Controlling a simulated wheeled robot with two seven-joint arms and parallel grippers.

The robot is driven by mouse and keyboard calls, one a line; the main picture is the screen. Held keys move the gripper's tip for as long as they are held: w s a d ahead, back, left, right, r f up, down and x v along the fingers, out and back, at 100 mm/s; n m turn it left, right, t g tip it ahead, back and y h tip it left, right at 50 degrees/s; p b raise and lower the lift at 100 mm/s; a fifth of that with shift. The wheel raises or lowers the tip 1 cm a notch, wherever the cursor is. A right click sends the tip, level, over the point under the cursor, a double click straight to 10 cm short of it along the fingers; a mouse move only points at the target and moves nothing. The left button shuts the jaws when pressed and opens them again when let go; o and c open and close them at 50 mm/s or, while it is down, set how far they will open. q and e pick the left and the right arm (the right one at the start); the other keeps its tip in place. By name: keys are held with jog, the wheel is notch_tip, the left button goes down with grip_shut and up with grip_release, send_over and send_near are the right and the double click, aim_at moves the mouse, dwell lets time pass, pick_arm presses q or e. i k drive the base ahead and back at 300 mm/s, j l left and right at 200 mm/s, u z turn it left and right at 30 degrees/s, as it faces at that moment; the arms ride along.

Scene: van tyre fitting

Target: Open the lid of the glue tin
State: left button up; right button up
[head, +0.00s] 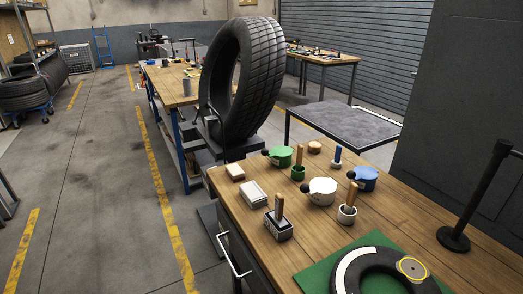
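Several lidded tins stand on the wooden workbench (400,225) in the head view. One is green (282,156), one is white (322,190) and one is blue (366,179). Each has a black ball knob at its left side. All three look covered on top. I cannot tell from their looks which one is the glue tin; no labels can be read. Neither of my grippers shows in this view.
Green (298,173) and white (347,214) cups with wooden-handled tools stand close to the tins. A dark box (278,229) and pale blocks (254,194) lie left. A tyre section (350,272) lies on a green mat (313,278) in front. A black post (478,195) stands right.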

aim_at(278, 151)
jog(key=i+j, duration=0.25)
jog(key=i+j+z, duration=0.1)
jog(key=i+j, duration=0.15)
jog(key=j, duration=0.15)
jog(key=i+j, duration=0.2)
jog(key=j, duration=0.15)
jog(key=i+j+z, duration=0.1)
jog(key=i+j, duration=0.35)
jog(key=j, duration=0.3)
jog(key=i+j+z, duration=0.1)
jog(key=i+j, duration=0.15)
jog(key=j, duration=0.1)
